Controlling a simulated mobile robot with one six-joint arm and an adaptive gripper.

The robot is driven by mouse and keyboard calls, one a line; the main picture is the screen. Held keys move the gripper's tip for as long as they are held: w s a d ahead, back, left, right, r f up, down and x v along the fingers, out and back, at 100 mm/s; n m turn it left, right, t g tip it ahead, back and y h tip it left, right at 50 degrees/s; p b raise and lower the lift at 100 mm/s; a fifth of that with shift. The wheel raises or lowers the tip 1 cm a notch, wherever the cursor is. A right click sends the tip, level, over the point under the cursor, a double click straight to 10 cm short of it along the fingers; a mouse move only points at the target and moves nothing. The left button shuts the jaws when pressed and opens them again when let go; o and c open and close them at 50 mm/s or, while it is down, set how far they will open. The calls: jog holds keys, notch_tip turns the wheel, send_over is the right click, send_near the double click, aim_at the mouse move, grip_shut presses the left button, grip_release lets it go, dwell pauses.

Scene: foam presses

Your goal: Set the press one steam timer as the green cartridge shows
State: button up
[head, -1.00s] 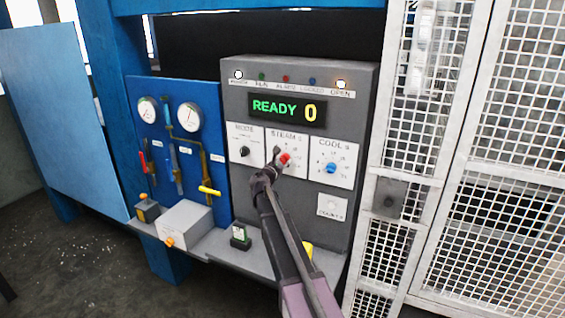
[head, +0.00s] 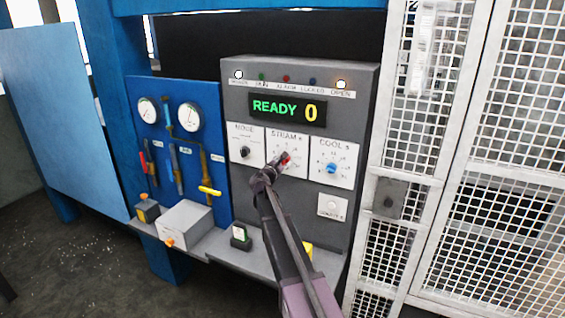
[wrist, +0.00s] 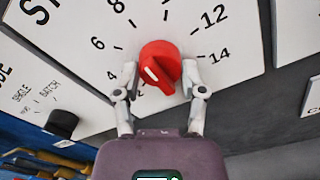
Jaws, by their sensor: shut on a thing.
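The red steam knob (head: 286,158) sits on the white STEAM dial plate (head: 277,145) in the middle of the grey press panel. My gripper (wrist: 160,74) is shut on the red knob (wrist: 160,62), one finger on each side. The knob's white mark points down-left in the wrist view, toward the low end near 2 and 4; the exact setting is unclear. The dial numbers 6, 8, 12 and 14 show around it.
The blue COOL knob (head: 331,168) is right of the steam dial and the black MODE knob (head: 245,152) is left. The display (head: 287,110) reads READY 0. A grey box (head: 185,225) stands on the ledge. A white mesh guard (head: 410,130) is on the right.

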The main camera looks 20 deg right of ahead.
jog(key=o, duration=1.2)
jog(key=shift+d, duration=0.1)
jog(key=shift+c, duration=0.2)
jog(key=v, duration=1.2)
